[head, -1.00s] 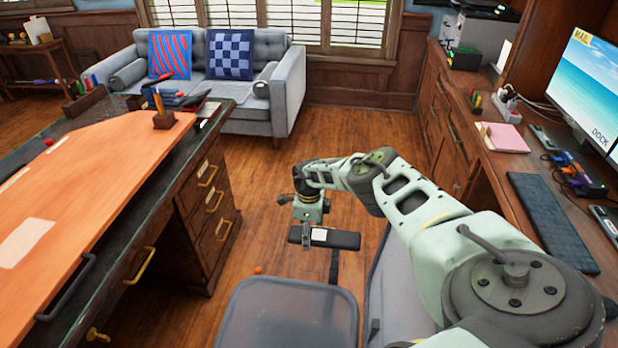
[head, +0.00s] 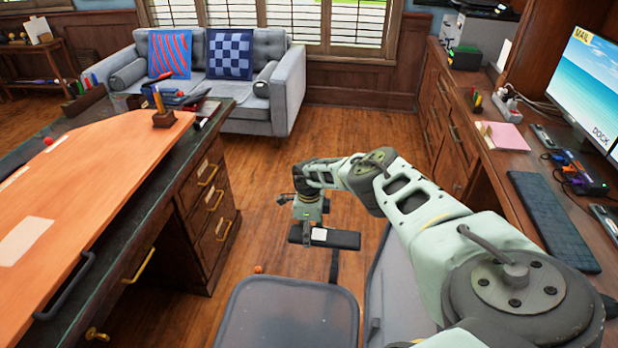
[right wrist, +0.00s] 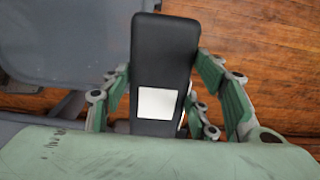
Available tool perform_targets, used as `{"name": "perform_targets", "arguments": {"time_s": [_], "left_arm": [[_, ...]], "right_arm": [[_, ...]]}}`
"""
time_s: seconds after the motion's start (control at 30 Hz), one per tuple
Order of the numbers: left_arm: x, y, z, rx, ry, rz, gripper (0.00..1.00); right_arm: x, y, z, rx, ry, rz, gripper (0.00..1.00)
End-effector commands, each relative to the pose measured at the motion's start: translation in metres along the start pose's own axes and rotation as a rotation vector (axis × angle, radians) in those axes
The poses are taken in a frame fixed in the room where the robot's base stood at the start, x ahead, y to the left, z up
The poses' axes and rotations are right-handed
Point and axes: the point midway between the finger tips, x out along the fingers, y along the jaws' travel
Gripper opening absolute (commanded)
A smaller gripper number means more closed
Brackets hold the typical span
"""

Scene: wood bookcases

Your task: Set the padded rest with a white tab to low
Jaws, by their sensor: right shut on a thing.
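The padded rest (head: 341,239) is a black pad on a thin dark post beside a grey chair. It has a white square tab (head: 319,234) at its left end in the head view. In the right wrist view the pad (right wrist: 165,60) stands lengthwise, with the white tab (right wrist: 157,102) near its lower end. My right gripper (head: 309,222) is above the tab end of the rest. In the right wrist view its green fingers (right wrist: 165,90) lie on both sides of the pad and are shut on it. The post is mostly hidden. My left gripper is not in view.
The grey chair seat (head: 288,315) is below the rest, with the chair back beside my right arm. A desk with an orange top (head: 90,190) stands left, and a counter with a keyboard (head: 550,218) right. The wooden floor between the rest and the sofa (head: 225,95) is clear.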

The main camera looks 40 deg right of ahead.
Motion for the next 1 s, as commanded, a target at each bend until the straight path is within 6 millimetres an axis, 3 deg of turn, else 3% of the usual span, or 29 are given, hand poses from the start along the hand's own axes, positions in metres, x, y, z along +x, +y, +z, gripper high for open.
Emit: {"name": "perform_targets", "arguments": {"time_s": [0.03,0.33,0.77,0.8,1.0], "left_arm": [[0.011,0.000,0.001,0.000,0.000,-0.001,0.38],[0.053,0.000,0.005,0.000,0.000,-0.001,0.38],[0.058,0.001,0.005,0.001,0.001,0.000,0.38],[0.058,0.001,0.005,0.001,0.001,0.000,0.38],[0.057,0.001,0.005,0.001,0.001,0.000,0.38]], "right_arm": [[0.012,0.000,0.000,0.000,-0.001,-0.002,0.07],[0.054,0.001,0.000,0.000,0.000,-0.001,0.07],[0.060,0.002,-0.001,-0.001,0.002,0.000,0.07],[0.060,0.002,-0.001,-0.001,0.002,0.001,0.57],[0.059,0.001,0.000,-0.001,0.001,0.000,0.73]]}}
